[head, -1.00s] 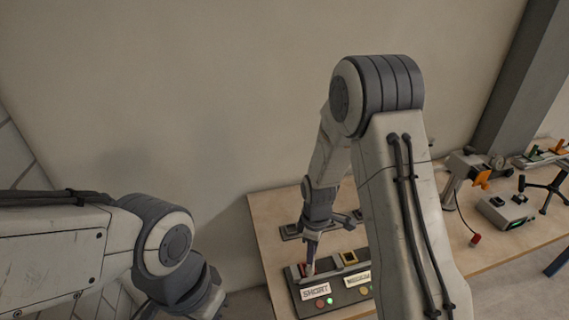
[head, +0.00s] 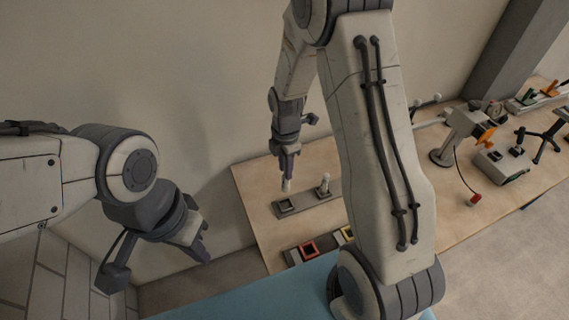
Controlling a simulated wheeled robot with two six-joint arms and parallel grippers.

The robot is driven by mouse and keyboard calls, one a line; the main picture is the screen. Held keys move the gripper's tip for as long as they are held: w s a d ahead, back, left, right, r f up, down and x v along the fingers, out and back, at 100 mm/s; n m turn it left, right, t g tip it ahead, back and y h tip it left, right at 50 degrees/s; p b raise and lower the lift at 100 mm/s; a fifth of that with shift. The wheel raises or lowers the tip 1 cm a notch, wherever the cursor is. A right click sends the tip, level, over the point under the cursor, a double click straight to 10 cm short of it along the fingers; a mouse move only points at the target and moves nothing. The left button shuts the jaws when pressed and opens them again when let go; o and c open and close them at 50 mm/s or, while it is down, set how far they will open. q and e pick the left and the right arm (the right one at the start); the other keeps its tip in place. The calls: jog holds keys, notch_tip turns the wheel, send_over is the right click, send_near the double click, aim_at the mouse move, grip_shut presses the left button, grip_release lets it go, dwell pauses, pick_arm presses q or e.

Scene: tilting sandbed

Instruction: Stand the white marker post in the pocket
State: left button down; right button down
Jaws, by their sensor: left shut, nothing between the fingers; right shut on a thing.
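My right gripper (head: 288,173) is shut on a small white post (head: 287,186). The held post is roughly upright, above or just behind a square dark pocket (head: 286,206) at the left end of a grey strip (head: 305,208) on the table. I cannot tell whether its foot touches anything. Another pale post (head: 324,186) stands upright at the right end of the strip. My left gripper (head: 203,254) is shut and empty, left of the table and well away from the posts.
A dark panel with a red-rimmed socket (head: 309,249) and a yellow-rimmed socket (head: 345,233) lies nearer, partly hidden by my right arm. A lamp-like device (head: 462,130), a grey box (head: 503,165) and a red-ended cable (head: 475,199) are on the right of the wooden table (head: 252,190).

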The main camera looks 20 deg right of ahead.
aim_at(286, 185)
jog(key=shift+s+f+b, duration=0.1)
jog(key=shift+f+b, duration=2.85)
jog(key=shift+f, duration=0.6)
jog(key=shift+f+b, duration=0.65)
jog(key=shift+f, duration=0.35)
jog(key=c, duration=0.6)
grip_release()
jog(key=shift+r, duration=0.15)
